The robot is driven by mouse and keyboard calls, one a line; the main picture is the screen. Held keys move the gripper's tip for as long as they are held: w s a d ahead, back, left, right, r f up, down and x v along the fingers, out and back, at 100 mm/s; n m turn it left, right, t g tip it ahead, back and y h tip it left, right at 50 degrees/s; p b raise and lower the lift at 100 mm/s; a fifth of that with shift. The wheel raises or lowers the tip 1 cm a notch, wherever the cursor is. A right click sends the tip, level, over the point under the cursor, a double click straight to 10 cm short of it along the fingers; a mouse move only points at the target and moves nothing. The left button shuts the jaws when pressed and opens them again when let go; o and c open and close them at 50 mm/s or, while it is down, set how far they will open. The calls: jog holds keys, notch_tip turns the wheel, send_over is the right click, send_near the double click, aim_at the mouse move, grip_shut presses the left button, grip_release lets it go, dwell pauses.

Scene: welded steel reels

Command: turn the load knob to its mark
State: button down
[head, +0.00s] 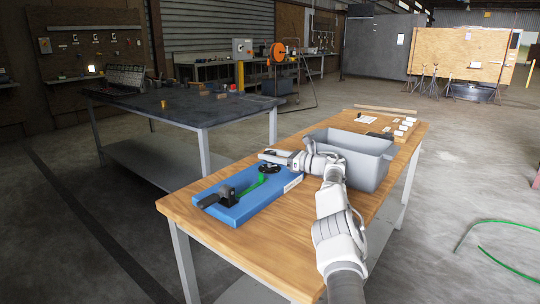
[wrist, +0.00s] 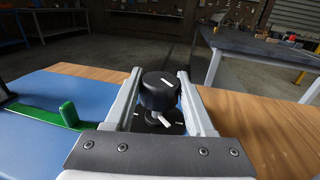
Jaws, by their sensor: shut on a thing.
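The load knob (wrist: 156,95) is a black round knob with a white line on its top, standing upright between the two fingers of my gripper (wrist: 160,76) in the wrist view. My gripper is shut on it. Below the knob is a dark dial plate (wrist: 150,124) with white marks around it; a larger white mark (wrist: 165,121) shows at its front. Part of the plate is hidden by the knob and gripper. In the head view, my gripper (head: 272,157) is over the far end of the blue board (head: 238,212), with the dark dial (head: 268,168) just below.
On the blue board are a green handle (head: 262,181) and a black lever (head: 211,200). A grey bin (head: 374,172) stands on the wooden table (head: 255,239), close to my arm. Small white blocks (head: 405,127) lie at the far end. A dark workbench (head: 175,110) stands behind.

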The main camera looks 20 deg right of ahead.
jog(key=shift+c, duration=1.2)
grip_release()
jog(key=shift+p+v, duration=0.5)
jog(key=shift+v, duration=3.2)
